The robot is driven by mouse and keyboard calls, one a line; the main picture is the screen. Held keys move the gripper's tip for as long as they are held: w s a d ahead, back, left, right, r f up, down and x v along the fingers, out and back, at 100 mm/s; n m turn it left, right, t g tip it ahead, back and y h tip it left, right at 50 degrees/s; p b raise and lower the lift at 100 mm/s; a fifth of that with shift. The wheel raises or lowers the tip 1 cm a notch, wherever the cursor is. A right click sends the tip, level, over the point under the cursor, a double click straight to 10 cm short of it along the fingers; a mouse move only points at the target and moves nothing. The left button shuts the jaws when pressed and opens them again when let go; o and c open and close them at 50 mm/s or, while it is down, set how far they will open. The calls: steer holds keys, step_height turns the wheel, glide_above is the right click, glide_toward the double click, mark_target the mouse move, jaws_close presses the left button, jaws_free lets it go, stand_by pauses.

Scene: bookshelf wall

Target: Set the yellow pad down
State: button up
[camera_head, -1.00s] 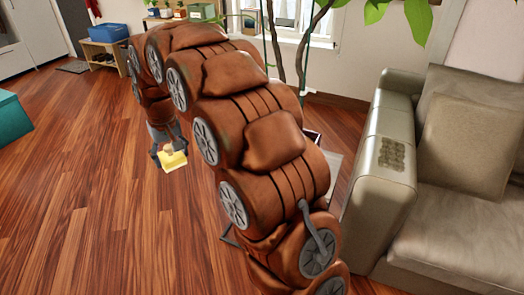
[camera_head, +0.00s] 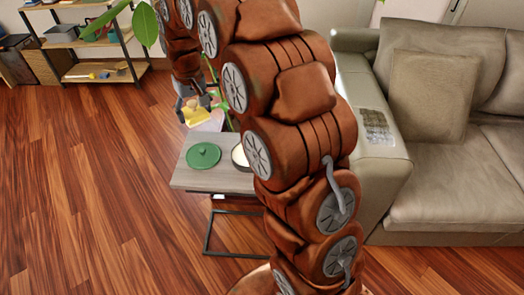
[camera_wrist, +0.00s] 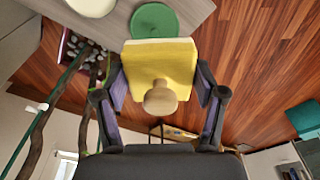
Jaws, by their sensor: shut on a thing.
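The yellow pad (camera_head: 196,115) hangs from my gripper (camera_head: 191,103) in the head view, close to the far edge of a small grey side table (camera_head: 225,178). In the wrist view the pad (camera_wrist: 178,55) has a round tan knob (camera_wrist: 160,98) on it and sits between the two fingers of my gripper (camera_wrist: 160,85), which is shut on it. The pad is held in the air. Its height above the tabletop is hard to tell.
A green round lidded thing (camera_head: 203,155) and a pale round thing (camera_head: 240,156), partly hidden by my arm, are on the table. A sofa (camera_head: 450,150) stands at right. A shelf (camera_head: 85,40) stands at the back left. The wooden floor at left is clear.

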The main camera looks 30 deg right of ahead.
steer(key=s+d+f+n+b, duration=0.2)
steer(key=s+d+f, duration=0.3)
steer(key=d, duration=0.5)
steer(key=s+d+f+n+b, duration=0.1)
steer(key=s+d+f+b, duration=0.2)
steer(key=s+d, duration=0.5)
steer(key=s+d+f+n+y+b, duration=0.1)
steer(key=s+d+f+n+b, duration=0.35)
steer(key=s, duration=0.45)
steer(key=s+d+f+n+b, duration=0.2)
steer(key=s+d+f+n, duration=0.1)
steer(key=s+d+f, duration=0.5)
steer(key=shift+g, duration=0.3)
steer(key=w, duration=0.9)
steer(key=w+d, duration=0.1)
steer(key=w, duration=0.4)
steer(key=shift+w+r+p, duration=0.15)
steer(key=shift+r+p, duration=0.15)
steer(key=shift+a+f, duration=0.1)
steer(key=shift+f, duration=1.65)
steer(key=shift+f, duration=0.15)
steer(key=o, duration=1.2)
